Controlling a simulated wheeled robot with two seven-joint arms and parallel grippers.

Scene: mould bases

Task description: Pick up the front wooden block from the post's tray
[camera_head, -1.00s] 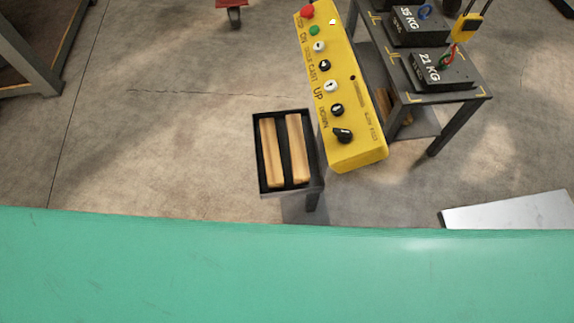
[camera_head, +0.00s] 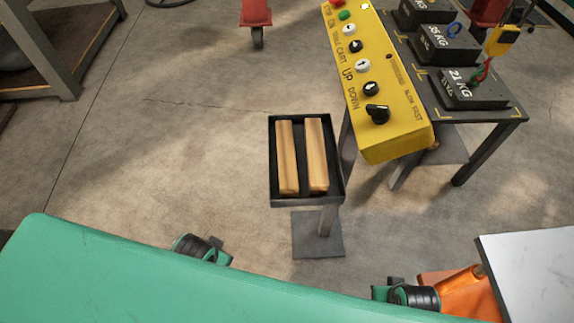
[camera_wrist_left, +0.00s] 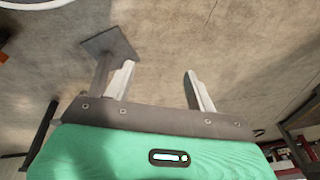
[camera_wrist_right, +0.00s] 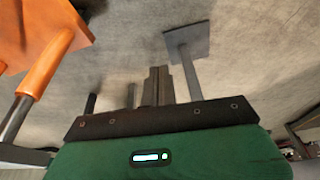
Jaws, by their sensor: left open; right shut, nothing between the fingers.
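The black tray (camera_head: 305,201) stands on a grey post in the head view. Two long wooden blocks lie in it side by side, a left block (camera_head: 287,157) and a right block (camera_head: 316,155). I cannot tell which one is the front block. My left gripper (camera_wrist_left: 159,70) is open and empty in the left wrist view, with the post and its foot plate (camera_wrist_left: 108,45) beyond it. My right gripper (camera_wrist_right: 158,72) is shut and empty in the right wrist view, with the post's foot plate (camera_wrist_right: 187,41) beyond it. Neither gripper's fingers show in the head view.
A yellow control panel (camera_head: 385,100) stands just right of the tray. Behind it a dark table (camera_head: 495,112) bears black weights (camera_head: 470,90). An orange frame (camera_head: 462,293) with a pale plate (camera_head: 535,265) is at the lower right. The floor left of the tray is clear.

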